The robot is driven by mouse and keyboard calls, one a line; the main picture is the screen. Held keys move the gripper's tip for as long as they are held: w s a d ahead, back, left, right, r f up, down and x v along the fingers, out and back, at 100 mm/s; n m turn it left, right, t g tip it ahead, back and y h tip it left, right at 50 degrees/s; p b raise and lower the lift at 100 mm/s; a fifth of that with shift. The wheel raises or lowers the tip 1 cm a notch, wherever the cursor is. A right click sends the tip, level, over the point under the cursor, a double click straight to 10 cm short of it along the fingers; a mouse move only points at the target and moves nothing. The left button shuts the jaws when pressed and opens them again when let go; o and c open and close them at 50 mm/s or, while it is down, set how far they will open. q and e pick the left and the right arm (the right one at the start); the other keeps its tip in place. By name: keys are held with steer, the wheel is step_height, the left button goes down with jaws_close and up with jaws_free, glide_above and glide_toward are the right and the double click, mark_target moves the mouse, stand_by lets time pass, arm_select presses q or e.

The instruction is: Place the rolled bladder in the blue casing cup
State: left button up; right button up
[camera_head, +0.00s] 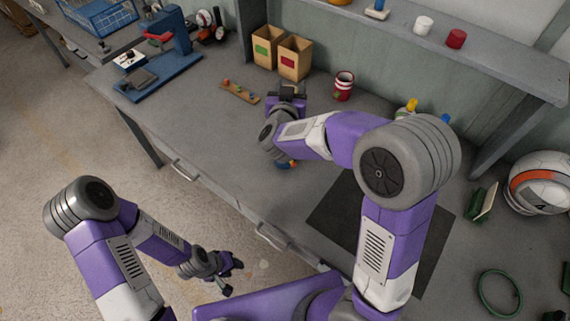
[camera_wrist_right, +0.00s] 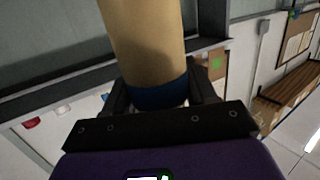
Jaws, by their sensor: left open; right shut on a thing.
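My right gripper (camera_wrist_right: 160,98) is shut around the blue-banded end of a tan cylinder (camera_wrist_right: 145,40), which looks like the rolled bladder. The cylinder sticks out past the fingers and runs off the top of the right wrist view. In the head view my right gripper (camera_head: 290,93) is over the bench near the cardboard bins; the held thing cannot be made out there. A small blue and orange thing (camera_head: 286,164) shows under my right wrist, mostly hidden; I cannot tell whether it is the blue casing cup. My left gripper (camera_head: 229,274) is open and empty, in front of the bench.
Two cardboard bins (camera_head: 294,57), a striped red can (camera_head: 343,86) and a wooden peg strip (camera_head: 240,92) stand on the bench. A blue press (camera_head: 155,67) is at the left.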

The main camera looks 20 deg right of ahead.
steer(key=shift+s+a+m+g+h+b, duration=0.25)
steer(key=shift+a+m+h+b, duration=0.2)
steer(key=shift+a+b, duration=0.25)
step_height(320, 180, down, 18)
steer(key=b, duration=0.6)
steer(key=shift+r+b, duration=0.15)
steer(key=shift+b, duration=0.2)
steer(key=shift+f, duration=0.25)
steer(key=o, duration=1.3)
steer(key=shift+r, duration=0.1)
steer(key=shift+o, duration=0.3)
